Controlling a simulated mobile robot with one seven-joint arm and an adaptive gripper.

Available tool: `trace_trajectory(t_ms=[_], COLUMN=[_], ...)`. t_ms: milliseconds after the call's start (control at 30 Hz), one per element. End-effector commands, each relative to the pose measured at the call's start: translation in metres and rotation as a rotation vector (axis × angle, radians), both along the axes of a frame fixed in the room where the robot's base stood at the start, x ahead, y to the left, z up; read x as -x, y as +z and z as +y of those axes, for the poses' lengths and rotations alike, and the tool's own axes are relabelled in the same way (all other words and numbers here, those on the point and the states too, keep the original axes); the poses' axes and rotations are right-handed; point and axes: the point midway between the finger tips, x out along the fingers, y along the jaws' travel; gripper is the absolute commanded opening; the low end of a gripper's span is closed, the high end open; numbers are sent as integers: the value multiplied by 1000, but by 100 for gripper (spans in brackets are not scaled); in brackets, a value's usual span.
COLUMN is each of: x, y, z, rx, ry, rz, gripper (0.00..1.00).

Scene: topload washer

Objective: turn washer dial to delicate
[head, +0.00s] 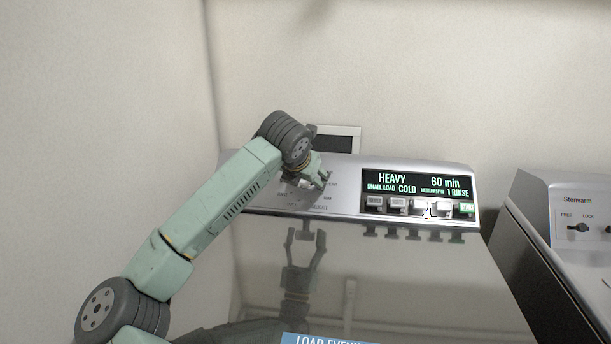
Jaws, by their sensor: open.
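The washer (400,290) stands in front of me with its dark glossy lid shut. Its silver control panel (345,208) runs along the back. The display (418,184) reads HEAVY, 60 min, SMALL LOAD, COLD, MEDIUM SPIN, 1 RINSE. My gripper (322,182) is open at the left part of the panel, over the printed cycle labels. The dial is mostly hidden behind my gripper and wrist, so its pointer cannot be read. I cannot tell whether the fingers touch the dial.
A row of buttons (398,205) with a green START button (467,209) sits below the display. A wall is close on the left. A framed dark wall box (350,140) is behind the panel.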

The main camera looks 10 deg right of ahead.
Motion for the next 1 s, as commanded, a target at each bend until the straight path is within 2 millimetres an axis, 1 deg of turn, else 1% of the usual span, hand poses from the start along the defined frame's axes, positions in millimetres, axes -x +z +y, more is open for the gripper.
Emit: trace_trajectory(t_ms=[133,867,1000], x=[0,0,0], y=[0,0,0], z=[0,0,0], rx=[0,0,-3], ry=[0,0,-3], rz=[0,0,-2], gripper=[64,16,16])
